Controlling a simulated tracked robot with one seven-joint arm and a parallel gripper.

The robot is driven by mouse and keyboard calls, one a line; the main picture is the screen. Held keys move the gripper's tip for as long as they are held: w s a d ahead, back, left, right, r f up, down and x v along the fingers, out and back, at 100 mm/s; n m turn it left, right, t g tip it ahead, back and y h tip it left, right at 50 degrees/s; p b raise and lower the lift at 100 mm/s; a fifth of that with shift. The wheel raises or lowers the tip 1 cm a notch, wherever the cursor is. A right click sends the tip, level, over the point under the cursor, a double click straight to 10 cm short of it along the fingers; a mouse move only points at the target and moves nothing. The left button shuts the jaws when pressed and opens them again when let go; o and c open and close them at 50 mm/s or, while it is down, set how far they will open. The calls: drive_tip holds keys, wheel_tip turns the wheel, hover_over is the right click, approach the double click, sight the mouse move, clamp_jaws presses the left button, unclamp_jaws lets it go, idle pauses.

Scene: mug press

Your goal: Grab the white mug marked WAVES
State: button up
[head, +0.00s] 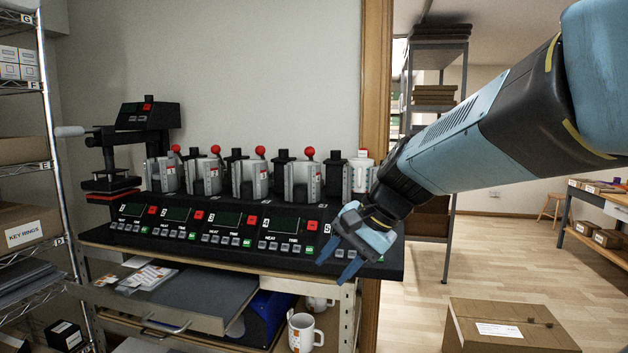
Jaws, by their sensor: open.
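A white mug (304,334) with orange markings stands low in the head view, on the shelf under the press bench, its handle to the right. Another pale mug (318,303) sits partly hidden behind it. I cannot read WAVES on either mug. My gripper (338,268) is open and empty, its blue fingers pointing down and left, in front of the right end of the mug press (230,228). In the picture it is above and to the right of the white mug.
A flat heat press (110,160) stands at the left. A wire rack (50,150) with boxes is at the left edge. An open drawer (200,322) juts out below the bench. A cardboard box (508,328) is on the floor at right, with free floor beyond.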

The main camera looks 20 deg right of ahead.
drive_tip(key=w+d+r+m+t+y, duration=0.2)
drive_tip(key=w+d+m+y, duration=0.1)
drive_tip(key=w+m, duration=0.25)
drive_tip(key=m+t+h, duration=0.1)
drive_tip(key=m+t, duration=0.9)
drive_tip(key=m, duration=0.6)
approach(366, 179)
drive_tip(key=w+a, duration=0.1)
drive_tip(key=a, duration=0.1)
drive_tip(key=w+a, duration=0.4)
drive_tip(key=shift+w+a+r, duration=0.1)
drive_tip(key=shift+a+r, duration=0.15)
drive_tip(key=shift+r, duration=0.15)
drive_tip(key=shift+c, duration=0.5)
clamp_jaws()
